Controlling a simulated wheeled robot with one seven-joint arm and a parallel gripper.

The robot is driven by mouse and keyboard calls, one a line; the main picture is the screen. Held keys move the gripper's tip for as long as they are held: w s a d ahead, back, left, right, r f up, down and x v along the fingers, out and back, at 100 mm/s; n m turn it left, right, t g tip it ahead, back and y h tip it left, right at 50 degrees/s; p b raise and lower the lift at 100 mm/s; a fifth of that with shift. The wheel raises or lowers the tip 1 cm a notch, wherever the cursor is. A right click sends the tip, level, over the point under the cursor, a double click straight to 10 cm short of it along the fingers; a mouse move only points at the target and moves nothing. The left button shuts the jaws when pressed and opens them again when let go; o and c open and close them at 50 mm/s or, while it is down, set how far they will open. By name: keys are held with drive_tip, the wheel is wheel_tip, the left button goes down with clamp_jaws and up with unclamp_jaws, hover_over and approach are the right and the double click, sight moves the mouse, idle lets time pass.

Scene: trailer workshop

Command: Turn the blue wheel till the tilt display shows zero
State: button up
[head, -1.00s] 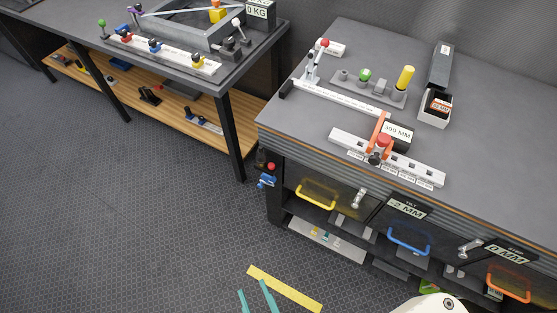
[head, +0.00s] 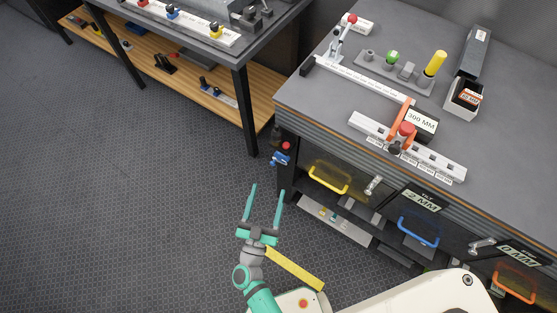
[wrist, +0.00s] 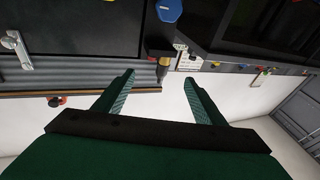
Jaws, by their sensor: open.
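The blue wheel (head: 280,159) is small and sits low at the left end of the right-hand bench, just under a red knob. A blue faceted piece, likely this wheel, shows at the top edge of the wrist view (wrist: 168,10). The tilt display (head: 421,200) on the bench front seems to read -2 MM; its sign is hard to make out. My gripper (head: 268,188) is open and empty, with its teal fingers apart. It is in front of the bench's left end, below the wheel in the head view and apart from it.
A second display (head: 518,257) reads 0 MM. Yellow (head: 327,181), blue (head: 417,233) and orange (head: 515,285) handles stick out from the bench front. A yellow strip (head: 295,268) lies on the floor. The floor left of my gripper is clear.

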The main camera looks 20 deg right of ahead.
sight(280, 158)
drive_tip(key=w+f+m+g+h, duration=0.2)
drive_tip(key=w+f+g+h, duration=0.1)
drive_tip(key=w+f+g, duration=0.4)
drive_tip(key=shift+t, duration=0.3)
drive_tip(key=x, duration=1.2)
drive_tip(key=shift+w+a+f, duration=0.1)
drive_tip(key=shift+w+a, duration=0.15)
drive_tip(key=c, duration=1.1)
